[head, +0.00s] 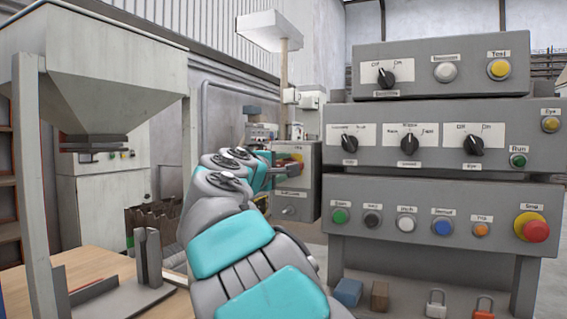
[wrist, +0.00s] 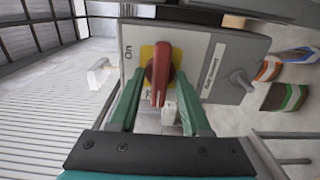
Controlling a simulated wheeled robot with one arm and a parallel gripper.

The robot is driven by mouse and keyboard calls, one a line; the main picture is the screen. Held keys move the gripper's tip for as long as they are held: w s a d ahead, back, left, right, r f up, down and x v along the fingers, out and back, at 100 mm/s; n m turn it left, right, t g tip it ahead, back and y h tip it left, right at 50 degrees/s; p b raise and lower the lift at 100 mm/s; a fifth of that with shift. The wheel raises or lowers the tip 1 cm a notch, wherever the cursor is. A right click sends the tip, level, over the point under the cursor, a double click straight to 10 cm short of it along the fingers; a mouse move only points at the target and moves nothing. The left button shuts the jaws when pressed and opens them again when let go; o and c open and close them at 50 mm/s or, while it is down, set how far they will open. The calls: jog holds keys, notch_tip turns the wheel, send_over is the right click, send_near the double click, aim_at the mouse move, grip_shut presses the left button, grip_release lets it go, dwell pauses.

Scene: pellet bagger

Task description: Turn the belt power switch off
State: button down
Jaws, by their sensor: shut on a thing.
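The switch is a red rotary handle (wrist: 159,76) on a yellow plate, on the front of a grey box (wrist: 222,68). In the wrist view the handle runs roughly up and down the picture. The lettering on the box is too small to read surely. My gripper (wrist: 158,98) is shut on the handle, a green finger on each side. In the head view the grey box (head: 304,196) stands beyond my arm, and my gripper (head: 284,170) reaches its left side. My arm and gripper hide much of the switch there.
A grey control panel (head: 428,125) with knobs and buttons stands close on the right, including a red stop button (head: 535,231). A hopper (head: 90,65) on posts stands at the left above a wooden table (head: 95,265). Padlocks (head: 484,307) lie under the panel.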

jog(key=c, duration=0.7)
grip_release()
jog(key=b+v, duration=0.1)
jog(key=v, duration=0.7)
